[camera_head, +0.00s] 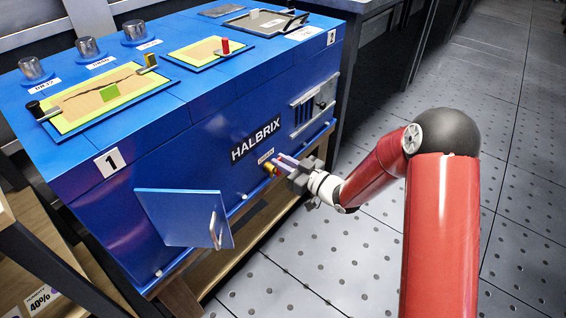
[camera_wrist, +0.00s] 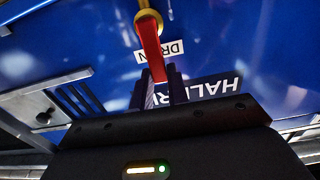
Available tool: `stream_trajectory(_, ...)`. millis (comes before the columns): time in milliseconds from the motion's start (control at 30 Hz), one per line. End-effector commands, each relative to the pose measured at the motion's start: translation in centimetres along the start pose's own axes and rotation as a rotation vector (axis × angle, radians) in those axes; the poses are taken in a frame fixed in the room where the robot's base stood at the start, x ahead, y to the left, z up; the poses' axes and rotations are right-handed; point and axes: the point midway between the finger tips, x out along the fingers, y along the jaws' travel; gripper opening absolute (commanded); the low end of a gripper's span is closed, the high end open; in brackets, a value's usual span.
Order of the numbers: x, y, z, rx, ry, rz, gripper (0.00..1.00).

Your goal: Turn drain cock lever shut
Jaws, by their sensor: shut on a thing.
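The drain cock is a small brass fitting (camera_head: 270,169) on the front face of the blue motor housing, below the HALBRIX plate. Its red lever (camera_wrist: 151,48) shows in the wrist view, running from the yellow-brass hub (camera_wrist: 148,17) down toward my fingers. My gripper (camera_head: 284,164) reaches in from the right in the head view. In the wrist view its fingers (camera_wrist: 164,88) are shut on the lever's free end, which they partly hide. A white label beginning "DR" (camera_wrist: 172,49) is partly covered by the lever.
A blue hinged door (camera_head: 185,218) with a metal handle stands open at the left of the housing. A vented panel (camera_head: 315,104) is on the right of the front face. Trays with yellow-green pads (camera_head: 90,103) lie on top. The perforated floor (camera_head: 300,265) in front is clear.

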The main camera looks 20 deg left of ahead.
Motion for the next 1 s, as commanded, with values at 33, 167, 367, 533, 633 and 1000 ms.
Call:
stream_trajectory(33, 0.0, 0.1, 0.0, 0.012, 0.0, 0.001, 0.0)
stream_trajectory(167, 0.0, 0.5, 0.0, 0.067, -0.001, 0.002, 0.0)
stream_trajectory(367, -0.1, 1.2, 0.2, 0.21, 0.0, 0.003, 0.0)
stream_trajectory(533, -0.1, 2.1, 0.4, 0.368, 0.001, 0.003, 0.0)
stream_trajectory(633, -0.1, 2.5, 0.6, 0.465, 0.001, 0.004, 0.0)
stream_trajectory(1000, -0.1, 4.0, 1.7, 0.816, 0.001, 0.003, 0.0)
